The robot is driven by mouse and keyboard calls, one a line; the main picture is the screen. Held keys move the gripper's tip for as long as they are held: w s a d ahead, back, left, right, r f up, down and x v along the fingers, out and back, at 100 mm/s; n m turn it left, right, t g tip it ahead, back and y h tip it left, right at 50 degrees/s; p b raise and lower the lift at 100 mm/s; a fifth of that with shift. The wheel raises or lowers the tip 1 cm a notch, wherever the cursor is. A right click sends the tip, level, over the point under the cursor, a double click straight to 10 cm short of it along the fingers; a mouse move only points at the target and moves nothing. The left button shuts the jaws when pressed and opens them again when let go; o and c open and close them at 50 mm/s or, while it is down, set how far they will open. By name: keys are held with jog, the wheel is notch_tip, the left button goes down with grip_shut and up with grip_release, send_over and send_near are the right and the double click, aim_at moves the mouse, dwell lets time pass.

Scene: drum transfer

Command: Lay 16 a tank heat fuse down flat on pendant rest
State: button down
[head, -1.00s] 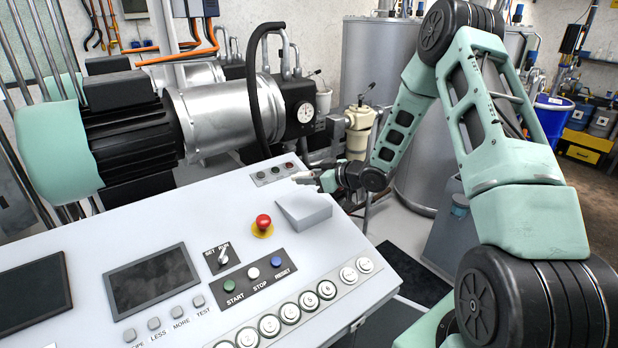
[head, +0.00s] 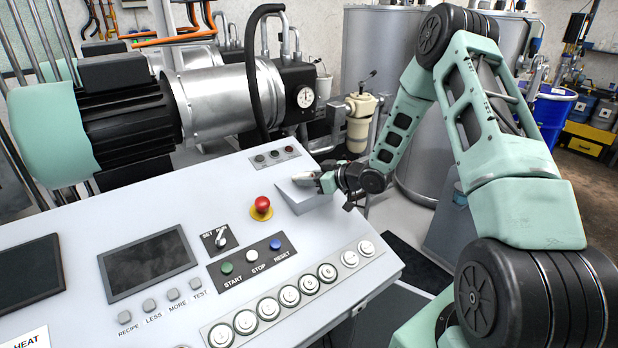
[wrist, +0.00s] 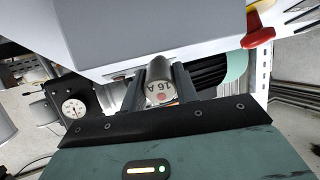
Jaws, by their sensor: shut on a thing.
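My gripper (head: 306,178) is shut on the 16 A fuse (wrist: 160,92), a grey, rounded piece marked "16 A" with a reddish dot. In the wrist view it sits between the two fingers, its marked end facing the camera. In the head view the fuse is too small to make out clearly at the fingertips. The sloped grey block on the console, which looks like the pendant rest (head: 304,199), lies just under and in front of the fingertips. I cannot tell whether the fuse touches it.
The console (head: 80,240) carries a red stop button (head: 262,207) left of the block, a key switch, coloured buttons and a row of round white ones. A large motor and pump (head: 215,105) stand behind it. My arm fills the right side.

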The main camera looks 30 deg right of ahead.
jog(key=c, duration=1)
grip_release()
jog(key=b+v, duration=0.6)
jog(key=v, duration=1.1)
jog(key=shift+s, duration=0.2)
jog(key=w+a+f+g+h+b, duration=0.1)
jog(key=a+f+g+h+b, duration=0.15)
jog(key=a, duration=0.75)
jog(key=w+a+f+g+h+b, duration=0.1)
jog(key=a+f+g+h+b, duration=0.15)
jog(key=a, duration=0.85)
jog(key=s+a+f+n+g+b, duration=0.1)
jog(key=s+a+g, duration=0.1)
jog(key=s+a, duration=0.3)
jog(key=s+a+f+n+g+b, duration=0.1)
jog(key=s+a, duration=0.4)
jog(key=s, duration=0.7)
jog(key=s+a+f+g+b, duration=0.2)
jog(key=s+a+g+b, duration=0.1)
jog(key=s, duration=0.6)
jog(key=shift+s+a+n+g, duration=0.25)
jog(key=shift+a+n+g, duration=0.15)
jog(key=shift+a+g, duration=0.65)
